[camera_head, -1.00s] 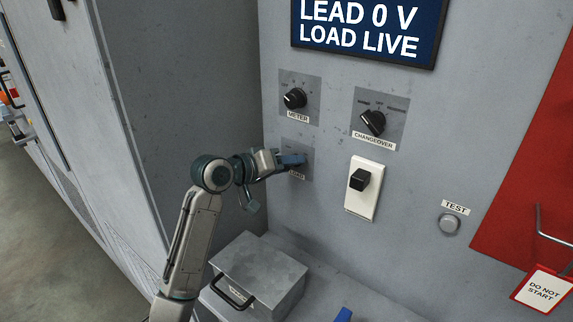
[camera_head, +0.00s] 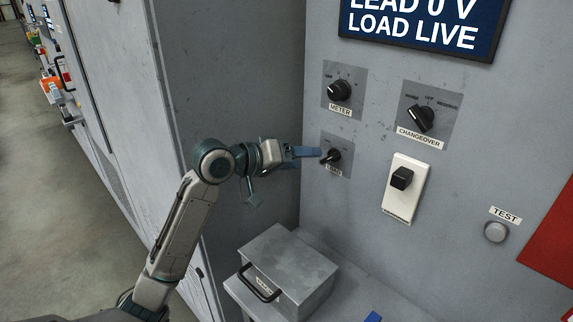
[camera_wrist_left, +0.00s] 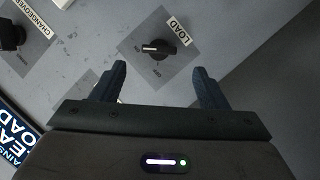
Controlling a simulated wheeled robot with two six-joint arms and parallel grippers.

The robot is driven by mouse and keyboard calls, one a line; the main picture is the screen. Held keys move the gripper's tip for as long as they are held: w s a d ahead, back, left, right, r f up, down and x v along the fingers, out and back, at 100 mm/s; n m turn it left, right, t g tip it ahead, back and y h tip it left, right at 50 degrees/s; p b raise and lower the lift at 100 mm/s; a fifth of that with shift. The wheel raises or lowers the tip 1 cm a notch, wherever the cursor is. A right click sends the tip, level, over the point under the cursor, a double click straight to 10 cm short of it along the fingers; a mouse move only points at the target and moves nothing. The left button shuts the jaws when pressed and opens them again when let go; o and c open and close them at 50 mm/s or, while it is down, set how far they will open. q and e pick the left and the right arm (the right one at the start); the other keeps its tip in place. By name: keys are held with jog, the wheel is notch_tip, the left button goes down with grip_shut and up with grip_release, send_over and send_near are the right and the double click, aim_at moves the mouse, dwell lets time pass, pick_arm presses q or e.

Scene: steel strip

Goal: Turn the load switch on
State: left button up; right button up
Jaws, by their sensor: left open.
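The load switch (camera_head: 331,156) is a black rotary knob on a grey square plate, with a LOAD label below it. In the left wrist view the knob (camera_wrist_left: 160,48) is seen close up, with a white mark at its left end. The small position words on its plate are too small to read surely. My left gripper (camera_head: 314,153) is just left of the knob in the head view. In the wrist view its two blue fingers (camera_wrist_left: 160,82) are open and empty, apart from the knob, which lies beyond the gap between them. My right gripper is not in view.
The display (camera_head: 420,22) reads LEAD 0 V, LOAD LIVE. The meter knob (camera_head: 341,90) is above, the changeover knob (camera_head: 421,118) and a white-plated switch (camera_head: 402,178) to the right. A grey metal box (camera_head: 292,265) stands below; a test button (camera_head: 496,232) is at right.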

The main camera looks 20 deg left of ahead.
pick_arm(q)
jog(key=shift+b+v, duration=0.4)
jog(key=shift+v, duration=1.35)
jog(key=shift+d, duration=0.1)
